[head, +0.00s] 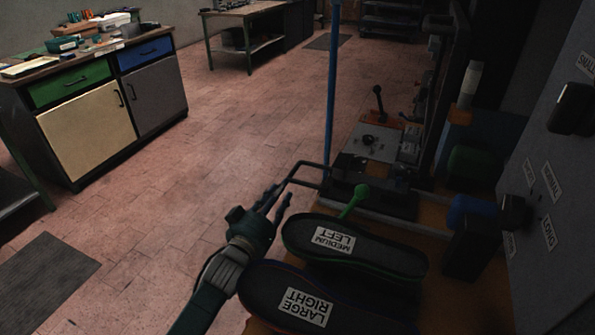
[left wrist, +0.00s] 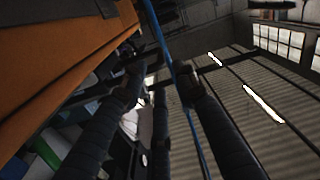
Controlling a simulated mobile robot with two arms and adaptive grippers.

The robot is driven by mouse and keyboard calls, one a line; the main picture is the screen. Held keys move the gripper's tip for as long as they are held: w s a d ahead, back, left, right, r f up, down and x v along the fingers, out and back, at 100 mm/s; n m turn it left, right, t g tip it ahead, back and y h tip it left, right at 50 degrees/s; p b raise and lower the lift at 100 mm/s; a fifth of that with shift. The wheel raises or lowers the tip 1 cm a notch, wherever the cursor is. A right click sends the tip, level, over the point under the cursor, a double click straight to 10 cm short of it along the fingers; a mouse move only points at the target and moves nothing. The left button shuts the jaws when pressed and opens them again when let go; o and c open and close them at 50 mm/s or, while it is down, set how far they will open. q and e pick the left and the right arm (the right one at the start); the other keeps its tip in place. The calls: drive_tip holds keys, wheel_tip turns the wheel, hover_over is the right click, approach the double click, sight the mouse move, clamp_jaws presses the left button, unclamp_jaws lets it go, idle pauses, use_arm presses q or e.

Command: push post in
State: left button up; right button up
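My left gripper (head: 275,198) is in the middle of the head view, with its fingers spread apart and nothing seen between them. Which part the task calls the post is not clear. My right gripper is not in view.
A labelled grey panel (head: 545,140) stands at right. The tiled floor (head: 210,140) is clear between bench and cabinet (head: 90,120).

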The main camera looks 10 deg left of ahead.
sight(292, 172)
use_arm(q)
drive_tip(key=w, duration=0.2)
drive_tip(key=w+d, duration=0.1)
drive_tip(key=w, duration=0.5)
drive_tip(key=shift+w+d, duration=0.35)
drive_tip(key=shift+w, duration=0.55)
drive_tip(key=shift+c, duration=0.5)
clamp_jaws()
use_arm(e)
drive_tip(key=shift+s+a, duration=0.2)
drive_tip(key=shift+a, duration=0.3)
